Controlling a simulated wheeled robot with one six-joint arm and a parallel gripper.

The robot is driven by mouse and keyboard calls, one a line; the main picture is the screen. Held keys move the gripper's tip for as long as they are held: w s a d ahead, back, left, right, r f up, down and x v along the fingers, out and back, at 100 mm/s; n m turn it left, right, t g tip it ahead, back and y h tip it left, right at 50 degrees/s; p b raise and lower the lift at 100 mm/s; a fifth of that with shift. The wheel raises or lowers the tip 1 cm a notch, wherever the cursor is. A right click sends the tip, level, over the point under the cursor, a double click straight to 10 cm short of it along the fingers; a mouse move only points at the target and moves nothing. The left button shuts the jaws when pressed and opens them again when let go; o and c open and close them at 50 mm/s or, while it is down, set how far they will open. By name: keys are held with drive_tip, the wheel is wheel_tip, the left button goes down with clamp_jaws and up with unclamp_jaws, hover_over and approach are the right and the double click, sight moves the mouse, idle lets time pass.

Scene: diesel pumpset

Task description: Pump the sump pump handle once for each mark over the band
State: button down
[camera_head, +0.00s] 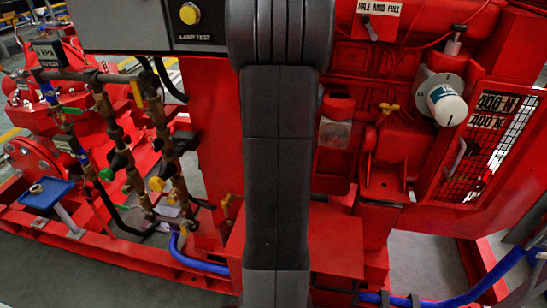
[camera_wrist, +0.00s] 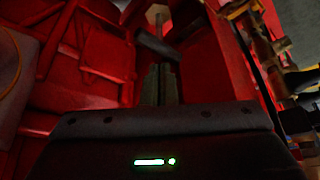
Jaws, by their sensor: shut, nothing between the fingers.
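In the wrist view, my gripper (camera_wrist: 160,72) is shut, its two dark fingers side by side and empty. A dark bar (camera_wrist: 152,46) crosses just beyond the fingertips, with a pale metal rod (camera_wrist: 158,16) behind it. This may be the sump pump handle, but I cannot tell for sure. Whether the fingertips touch the bar is also unclear. In the head view, my grey arm covers the middle, and my gripper is not visible there. I cannot make out the band or its marks in either view.
A red engine frame fills much of the head view. A panel with a yellow lamp-test button (camera_head: 189,14), brown pipework (camera_head: 113,135) and a blue tray (camera_head: 46,193) are at left. A white filter (camera_head: 446,105) and a mesh guard (camera_head: 492,145) are at right. Blue hose (camera_head: 205,266) runs low.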

idle(0.3)
drive_tip(key=b+x, duration=0.3)
drive_tip(key=x, duration=0.4)
drive_tip(key=shift+b, duration=0.3)
